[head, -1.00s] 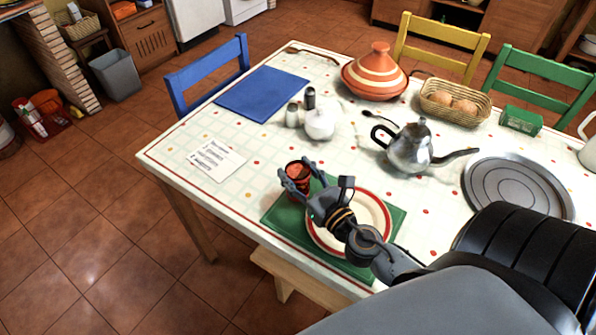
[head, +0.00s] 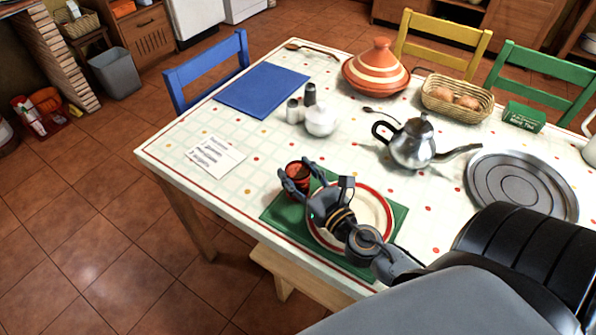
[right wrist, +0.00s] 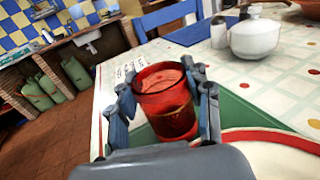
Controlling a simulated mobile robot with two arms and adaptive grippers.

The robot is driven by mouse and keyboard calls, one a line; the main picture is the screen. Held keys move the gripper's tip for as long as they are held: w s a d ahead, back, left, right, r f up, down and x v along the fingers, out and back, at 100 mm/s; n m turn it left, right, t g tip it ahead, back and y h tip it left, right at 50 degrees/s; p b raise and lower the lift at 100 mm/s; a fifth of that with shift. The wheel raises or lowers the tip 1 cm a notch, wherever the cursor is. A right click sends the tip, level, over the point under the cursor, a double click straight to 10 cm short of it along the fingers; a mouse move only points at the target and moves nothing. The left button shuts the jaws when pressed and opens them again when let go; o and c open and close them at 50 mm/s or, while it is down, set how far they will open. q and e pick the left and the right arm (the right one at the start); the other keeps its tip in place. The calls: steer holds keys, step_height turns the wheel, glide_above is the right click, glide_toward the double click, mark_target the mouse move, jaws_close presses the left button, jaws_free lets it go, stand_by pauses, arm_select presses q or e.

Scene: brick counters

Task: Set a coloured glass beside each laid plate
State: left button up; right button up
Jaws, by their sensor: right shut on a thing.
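A red glass (head: 297,174) stands upright at the far left corner of the green placemat (head: 283,212). My right gripper (head: 297,180) is shut around the glass. In the right wrist view the same red glass (right wrist: 167,103) sits between the two fingers of the right gripper (right wrist: 166,105). I cannot tell for sure whether its base touches the mat. A white plate with a red rim (head: 375,209) lies on the green mat, partly hidden under my right gripper and arm. My left gripper is not in view.
A blue placemat (head: 262,90) lies bare at the far left. Shakers (head: 310,95), a white sugar pot (head: 320,121), a silver teapot (head: 413,145), a tagine (head: 376,72), a bread basket (head: 457,99) and a round metal tray (head: 520,186) occupy the table. A paper (head: 215,156) lies at the left.

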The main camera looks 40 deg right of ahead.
steer(key=shift+f, duration=0.15)
steer(key=o, duration=1.5)
steer(key=shift+c, duration=0.2)
steer(key=shift+s, duration=0.1)
